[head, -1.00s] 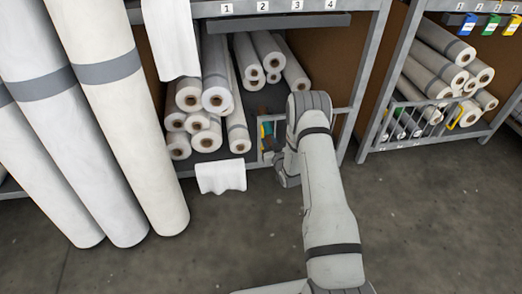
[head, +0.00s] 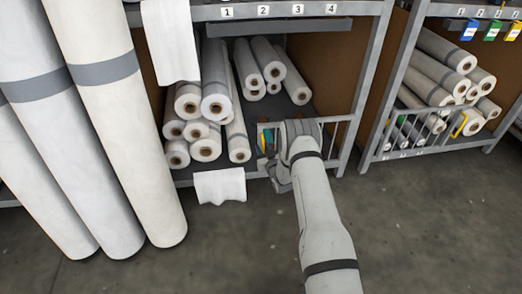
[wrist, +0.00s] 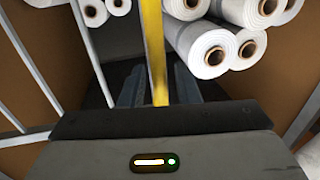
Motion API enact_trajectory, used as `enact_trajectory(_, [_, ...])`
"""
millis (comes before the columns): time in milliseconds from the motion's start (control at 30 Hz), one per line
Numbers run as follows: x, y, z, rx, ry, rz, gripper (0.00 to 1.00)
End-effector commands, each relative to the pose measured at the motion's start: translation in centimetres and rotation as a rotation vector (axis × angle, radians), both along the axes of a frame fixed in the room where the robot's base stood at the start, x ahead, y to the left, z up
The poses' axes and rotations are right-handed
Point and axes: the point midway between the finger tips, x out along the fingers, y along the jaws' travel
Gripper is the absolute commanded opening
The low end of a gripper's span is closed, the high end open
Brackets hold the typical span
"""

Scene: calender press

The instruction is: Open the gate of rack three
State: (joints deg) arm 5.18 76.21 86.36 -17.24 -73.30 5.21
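A low gate of light grey bars (head: 337,134) stands at the lower right of the middle rack; my arm hides much of it. A yellow upright handle (head: 262,139) shows at the gate's left end, and it fills the middle of the wrist view (wrist: 157,50). My gripper (wrist: 160,85) is at this handle, with one blue-grey finger on each side of it. Narrow gaps show between handle and fingers, so the gripper looks open around it. In the head view my wrist hides most of the gripper. I cannot read a rack number on this gate.
White rolls (head: 215,105) lie stacked behind and left of the gate. A white cloth (head: 220,185) hangs at the rack's front edge. Tall rolls (head: 120,120) lean at left. Another rack with a barred gate (head: 415,130) stands at right. The floor in front is clear.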

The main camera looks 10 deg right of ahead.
Motion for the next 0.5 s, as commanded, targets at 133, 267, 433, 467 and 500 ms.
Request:
enact_trajectory(133, [-0.01, -0.03, 0.04, 0.000, 0.000, 0.000, 0.28])
enact_trajectory(267, [-0.03, -0.06, 0.03, 0.000, 0.000, 0.000, 0.18])
enact_trajectory(433, [-0.04, -0.08, 0.03, 0.000, 0.000, -0.001, 0.04])
enact_trajectory(467, [-0.04, -0.08, 0.03, 0.000, 0.000, -0.001, 0.01])
enact_trajectory(500, [-0.03, -0.09, 0.03, 0.000, 0.000, -0.001, 0.00])
